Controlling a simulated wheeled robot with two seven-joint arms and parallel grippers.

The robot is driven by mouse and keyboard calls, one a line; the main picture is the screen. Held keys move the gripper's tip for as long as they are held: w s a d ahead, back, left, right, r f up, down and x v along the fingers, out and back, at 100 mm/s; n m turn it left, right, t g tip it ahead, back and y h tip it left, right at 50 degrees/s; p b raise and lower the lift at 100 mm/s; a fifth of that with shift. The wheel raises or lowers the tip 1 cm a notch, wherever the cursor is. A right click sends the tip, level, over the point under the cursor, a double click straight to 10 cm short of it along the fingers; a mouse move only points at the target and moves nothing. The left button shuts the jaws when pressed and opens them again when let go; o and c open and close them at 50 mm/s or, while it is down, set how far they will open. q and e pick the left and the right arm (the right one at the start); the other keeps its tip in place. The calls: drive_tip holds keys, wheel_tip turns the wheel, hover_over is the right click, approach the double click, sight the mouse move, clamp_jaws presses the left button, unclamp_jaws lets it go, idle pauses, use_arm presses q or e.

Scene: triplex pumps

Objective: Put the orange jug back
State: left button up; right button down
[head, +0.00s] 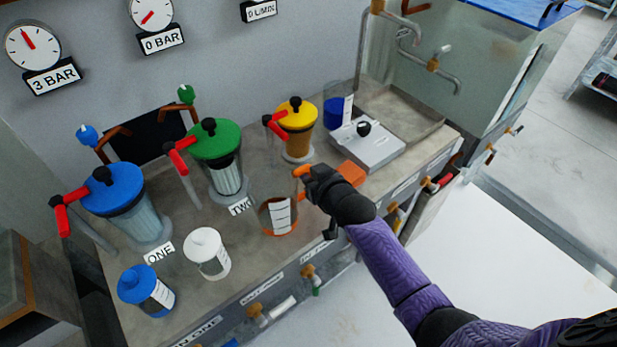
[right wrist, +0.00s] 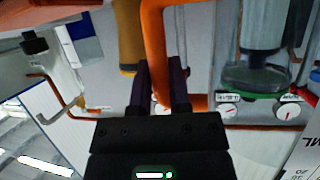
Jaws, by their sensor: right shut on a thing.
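The orange jug (head: 279,214) is a clear beaker with an orange rim, an orange handle and a white scale label. It is at the front of the bench, right of the TWO sign, and looks roughly upright. My right gripper (head: 309,177) is shut on its handle, to the right of the jug. In the right wrist view the orange handle (right wrist: 153,40) runs between the two fingers of my right gripper (right wrist: 160,85). I cannot tell whether the jug's base touches the bench. A flat orange patch (head: 351,173) shows just behind my gripper, partly hidden. My left gripper is not in view.
The bench (head: 205,295) also holds a blue pump (head: 125,205), a green pump (head: 220,158), a yellow pump (head: 297,130), a white jar (head: 207,253), a blue bottle (head: 147,290) and a grey scale (head: 366,147). A glass tank (head: 470,75) stands at right.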

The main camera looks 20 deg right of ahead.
drive_tip(key=c, duration=0.6)
unclamp_jaws()
drive_tip(key=shift+r, duration=0.1)
